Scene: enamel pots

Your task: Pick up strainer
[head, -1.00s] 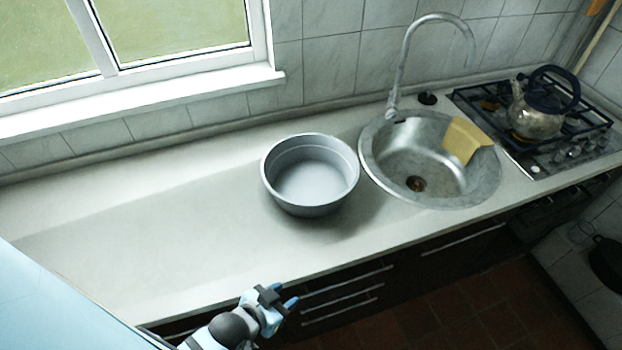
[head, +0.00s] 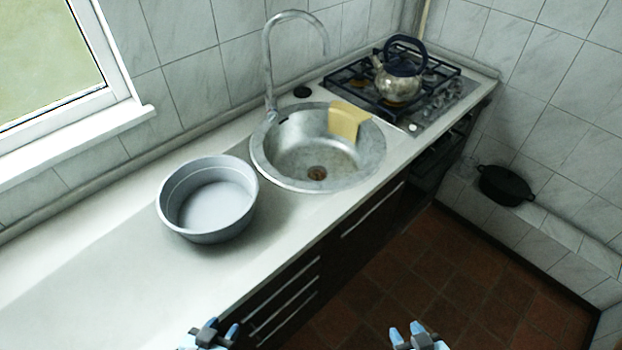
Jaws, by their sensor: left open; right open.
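No strainer can be made out for certain. A grey round pan (head: 208,197) sits upright on the counter, left of the sink, and looks empty. My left gripper (head: 208,330) is open at the bottom of the head view, in front of the counter's front edge and apart from the pan. My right gripper (head: 417,332) is open at the bottom, over the floor, with nothing between its fingers.
A round metal sink (head: 290,168) with a yellow cloth (head: 346,120) on its rim and a tall faucet (head: 268,60) is set in the counter. A kettle (head: 398,82) stands on the gas stove (head: 440,100). A black pot (head: 505,186) sits on a tiled ledge at right.

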